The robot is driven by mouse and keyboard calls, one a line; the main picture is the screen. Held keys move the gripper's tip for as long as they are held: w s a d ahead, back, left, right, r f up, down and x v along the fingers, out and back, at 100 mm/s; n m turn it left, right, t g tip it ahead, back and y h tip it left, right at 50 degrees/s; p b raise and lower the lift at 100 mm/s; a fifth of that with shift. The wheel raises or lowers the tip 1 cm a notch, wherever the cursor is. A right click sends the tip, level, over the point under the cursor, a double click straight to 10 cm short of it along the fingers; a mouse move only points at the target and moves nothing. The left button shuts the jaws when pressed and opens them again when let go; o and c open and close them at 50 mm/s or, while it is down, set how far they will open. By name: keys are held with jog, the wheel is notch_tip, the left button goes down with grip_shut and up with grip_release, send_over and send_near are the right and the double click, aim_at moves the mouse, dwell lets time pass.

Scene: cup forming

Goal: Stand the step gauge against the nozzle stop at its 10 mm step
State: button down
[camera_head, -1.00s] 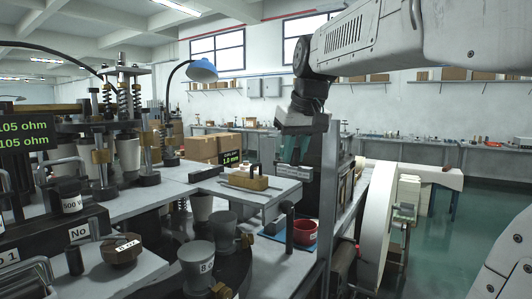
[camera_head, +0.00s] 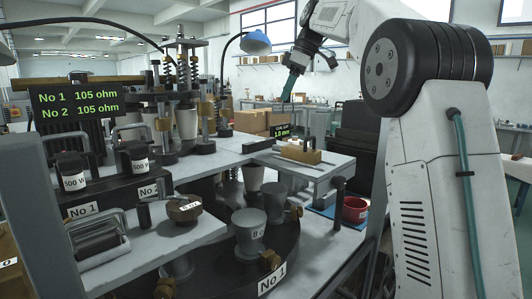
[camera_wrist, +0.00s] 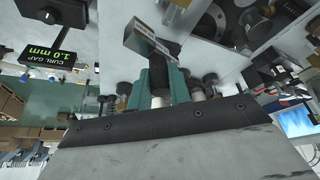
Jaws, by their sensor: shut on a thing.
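My gripper (camera_head: 287,97) hangs above and behind the small curl gap display (camera_head: 281,131) in the head view. In the wrist view its teal fingers (camera_wrist: 157,88) are shut on the step gauge, a grey metal block (camera_wrist: 148,42) with a dark grip (camera_wrist: 159,67). The gauge is held off the surface, tilted in the wrist picture. In the head view it is too small to make out. I cannot pick out the nozzle stop for sure. A brass block (camera_head: 303,156) sits on the light bench plate below my gripper.
The curl gap display, reading 1.0 mm, also shows in the wrist view (camera_wrist: 47,50). Cup tooling with springs (camera_head: 188,75) stands left. A red bowl (camera_head: 355,210) stands right.

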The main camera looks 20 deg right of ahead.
jog(key=w+a+f+n+g, duration=0.1)
jog(key=w+a+n, duration=0.1)
jog(key=w+n, duration=0.25)
jog(key=shift+y, duration=0.4)
jog(key=f, duration=1)
jog(key=shift+a+f, duration=0.15)
jog(key=shift+a, duration=0.05)
jog(key=shift+g, duration=0.3)
jog(key=c, duration=1.3)
grip_release()
jog(key=shift+f, duration=0.15)
